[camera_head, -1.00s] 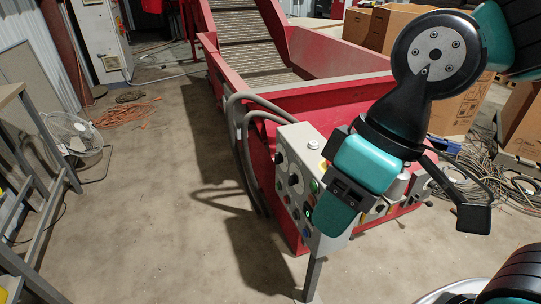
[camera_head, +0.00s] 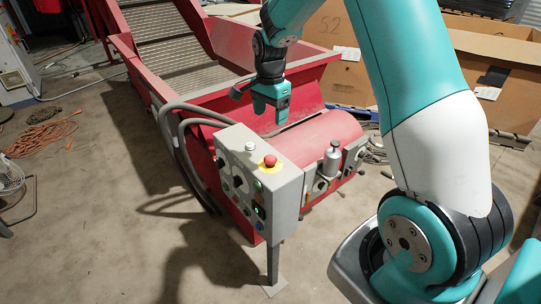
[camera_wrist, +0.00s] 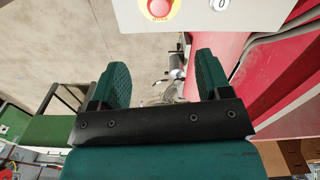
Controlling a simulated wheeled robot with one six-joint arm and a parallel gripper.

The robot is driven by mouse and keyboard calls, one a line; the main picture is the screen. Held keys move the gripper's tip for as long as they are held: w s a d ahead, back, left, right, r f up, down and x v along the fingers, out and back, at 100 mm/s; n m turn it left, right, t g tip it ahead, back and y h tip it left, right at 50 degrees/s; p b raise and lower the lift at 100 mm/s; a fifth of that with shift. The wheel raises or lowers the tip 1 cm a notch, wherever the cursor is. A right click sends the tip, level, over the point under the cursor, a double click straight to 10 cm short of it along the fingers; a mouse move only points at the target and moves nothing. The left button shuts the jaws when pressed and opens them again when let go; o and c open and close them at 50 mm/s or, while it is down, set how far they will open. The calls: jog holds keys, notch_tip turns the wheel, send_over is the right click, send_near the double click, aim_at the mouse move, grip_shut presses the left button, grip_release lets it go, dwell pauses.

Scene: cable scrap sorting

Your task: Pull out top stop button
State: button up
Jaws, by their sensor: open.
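The top stop button (camera_head: 270,161) is a red mushroom head on a yellow ring, on the top face of the grey control box (camera_head: 290,182). In the wrist view the red button (camera_wrist: 159,8) shows at the top edge, partly cut off, beside a white button marked 0 (camera_wrist: 220,4). My gripper (camera_head: 270,115) hangs above and behind the box, over the red machine, apart from the button. In the wrist view my gripper (camera_wrist: 160,80) has its two teal fingers spread with nothing between them.
The red conveyor machine (camera_head: 215,95) stands behind the box. Grey hoses (camera_head: 170,130) curve from the box's left side. A metal cylinder fitting (camera_head: 331,160) rises to its right. Cardboard boxes (camera_head: 450,60) stand at the back right.

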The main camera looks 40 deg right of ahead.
aim_at(270, 158)
notch_tip(270, 158, down, 17)
jog(key=shift+r+p, duration=0.15)
jog(key=shift+p, duration=0.3)
jog(key=c, duration=1.2)
jog(key=shift+r, duration=0.1)
jog(key=shift+c, duration=0.5)
jog(key=shift+r+p, duration=0.5)
jog(key=shift+r, duration=0.35)
jog(key=shift+f, duration=0.1)
jog(key=o, duration=1.3)
